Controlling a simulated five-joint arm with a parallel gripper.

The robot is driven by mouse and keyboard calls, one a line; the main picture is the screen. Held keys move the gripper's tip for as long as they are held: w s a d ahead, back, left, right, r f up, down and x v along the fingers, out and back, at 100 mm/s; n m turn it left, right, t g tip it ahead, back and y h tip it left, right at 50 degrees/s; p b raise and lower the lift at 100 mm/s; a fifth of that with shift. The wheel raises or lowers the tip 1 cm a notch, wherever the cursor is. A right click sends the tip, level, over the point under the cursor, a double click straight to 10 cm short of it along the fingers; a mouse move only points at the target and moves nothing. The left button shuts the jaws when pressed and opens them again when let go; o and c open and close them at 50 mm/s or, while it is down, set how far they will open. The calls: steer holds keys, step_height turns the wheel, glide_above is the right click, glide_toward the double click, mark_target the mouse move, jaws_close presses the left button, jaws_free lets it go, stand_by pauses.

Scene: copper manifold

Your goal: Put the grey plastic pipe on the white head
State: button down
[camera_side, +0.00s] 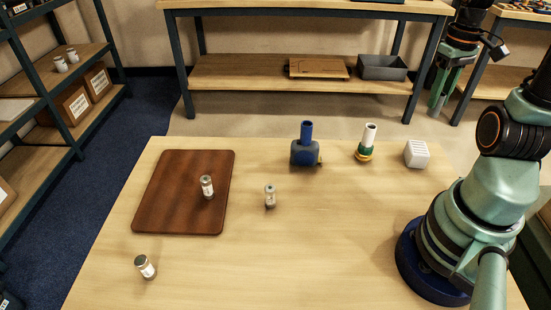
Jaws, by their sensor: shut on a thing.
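A small white block (417,154) with slotted lines on its face stands near the table's back right; it looks like the white head, with no pipe seen on it. To its left, a green and gold fitting (364,153) bears an upright whitish tube (369,133). Further left, a blue block (304,153) bears an upright blue pipe (307,131). I cannot make out a grey plastic pipe for sure in this view.
A brown board (180,205) lies at the table's left with a small labelled canister (207,187) on it.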

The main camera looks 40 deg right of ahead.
step_height(320, 180, down, 10)
steer(key=shift+r, duration=0.15)
stand_by(0.3)
steer(key=c, duration=0.6)
jaws_free()
step_height(320, 180, up, 12)
steer(key=shift+w+f, duration=0.1)
steer(key=w+a+r+n+t, duration=0.1)
steer(key=w+a+r+t, duration=0.1)
steer(key=a, duration=0.6)
steer(key=w+a+r+n+t, duration=0.1)
steer(key=w+a, duration=0.3)
steer(key=a, duration=0.4)
steer(key=w+a+r+n+t, duration=0.2)
steer(key=w+a, duration=0.2)
steer(key=a, duration=0.4)
steer(key=shift+r+n+t, duration=0.3)
